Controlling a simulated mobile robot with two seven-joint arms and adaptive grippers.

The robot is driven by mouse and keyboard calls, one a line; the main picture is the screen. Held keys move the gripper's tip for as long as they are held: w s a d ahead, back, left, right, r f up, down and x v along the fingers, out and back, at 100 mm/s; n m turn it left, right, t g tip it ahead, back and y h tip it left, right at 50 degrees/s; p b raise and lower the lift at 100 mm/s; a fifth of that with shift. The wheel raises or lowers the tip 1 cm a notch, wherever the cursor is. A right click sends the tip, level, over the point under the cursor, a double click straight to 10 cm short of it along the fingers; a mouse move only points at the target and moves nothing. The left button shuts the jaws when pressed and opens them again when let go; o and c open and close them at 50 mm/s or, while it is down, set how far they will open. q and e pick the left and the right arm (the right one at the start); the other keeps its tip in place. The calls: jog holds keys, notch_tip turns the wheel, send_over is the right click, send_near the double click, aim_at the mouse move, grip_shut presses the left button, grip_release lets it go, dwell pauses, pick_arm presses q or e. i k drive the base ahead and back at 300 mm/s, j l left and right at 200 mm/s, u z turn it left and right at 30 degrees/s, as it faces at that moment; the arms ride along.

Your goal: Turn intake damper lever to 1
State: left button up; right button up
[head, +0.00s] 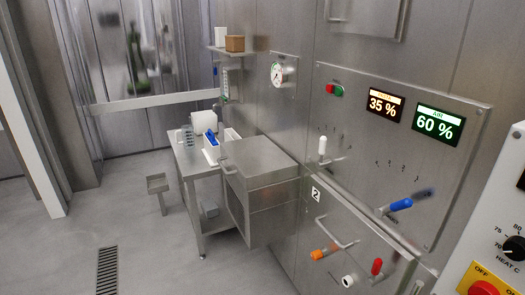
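Two levers are on the steel wall panel (450,130) at the right. One has a white grip (322,145) that stands upright. Neither of my grippers is in view.
A steel cabinet (262,158) and a side table (183,165) stand left. The floor at left is open.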

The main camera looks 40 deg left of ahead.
aim_at(322, 164)
jog(key=u, duration=0.75)
